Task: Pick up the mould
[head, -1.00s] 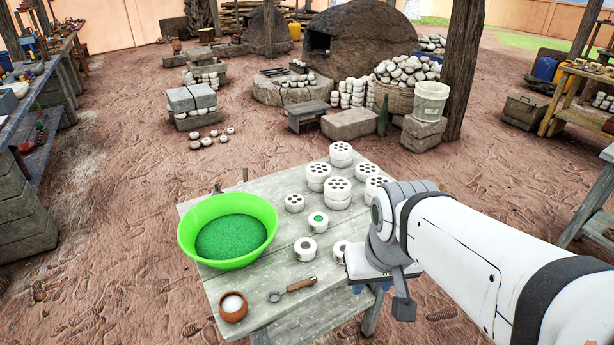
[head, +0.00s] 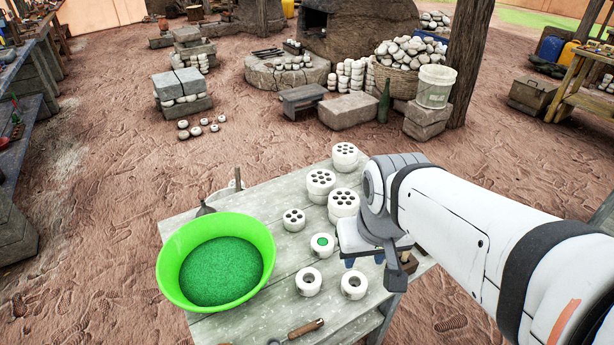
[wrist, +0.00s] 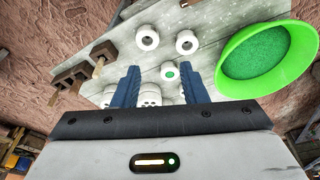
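Small white round moulds stand on a grey plank table (head: 265,192). One mould with green filling (head: 321,244) is just left of my gripper (head: 363,262); it also shows in the wrist view (wrist: 170,73), beyond and between the fingers. Two moulds with a single dark hole (head: 309,281) (head: 354,285) stand nearer the front. Several larger moulds with many holes (head: 321,184) stand farther back, one partly hidden by my arm. My gripper, also in the wrist view (wrist: 163,86), is open and empty above the table, its blue fingers apart.
A bright green bowl of green granules (head: 215,260) stands at the table's left. A wooden-handled tool (head: 305,330) lies at the front. Brown blocks with wooden handles (wrist: 70,80) are near the table's right end. A stone hearth (head: 285,75) and bench lie beyond.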

